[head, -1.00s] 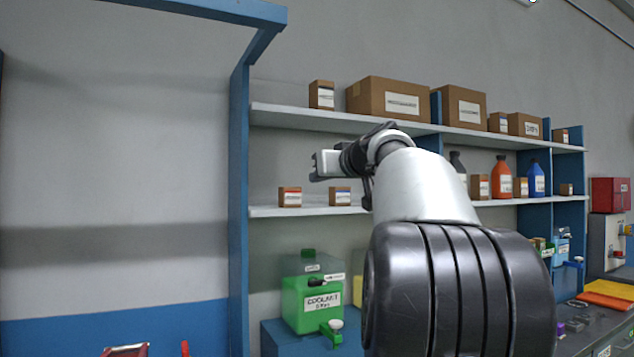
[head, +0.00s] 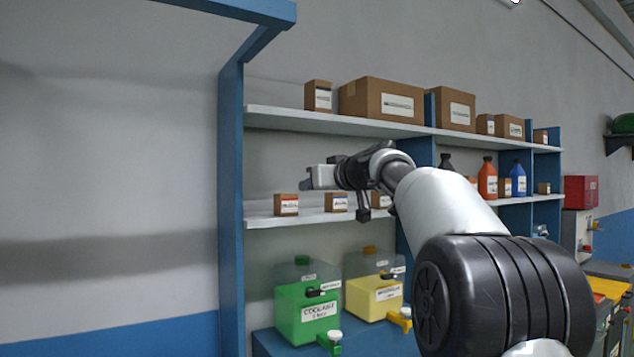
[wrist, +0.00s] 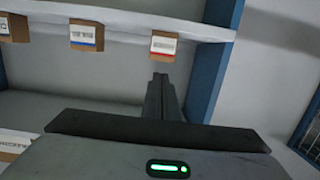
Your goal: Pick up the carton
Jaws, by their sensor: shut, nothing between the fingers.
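Several small brown cartons stand on the middle shelf, and I cannot tell which one the task means. The red-labelled carton (head: 286,205) is leftmost, the blue-labelled carton (head: 336,202) is beside it, and a third carton (head: 381,200) is partly hidden by my arm. My gripper (head: 306,178) is shut and empty, apart from the cartons and pointing left in the head view. The wrist view is upside down. There, my shut fingertips (wrist: 160,78) lie just below the red-labelled carton (wrist: 163,46), with the blue-labelled carton (wrist: 87,36) to the left.
The middle shelf (head: 262,220) ends at a blue upright (head: 231,210) on the left. Larger boxes (head: 382,100) stand on the upper shelf (head: 275,118). Green (head: 306,300) and yellow (head: 374,290) jugs stand below. Bottles (head: 487,180) are farther right. Wall left of the upright is clear.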

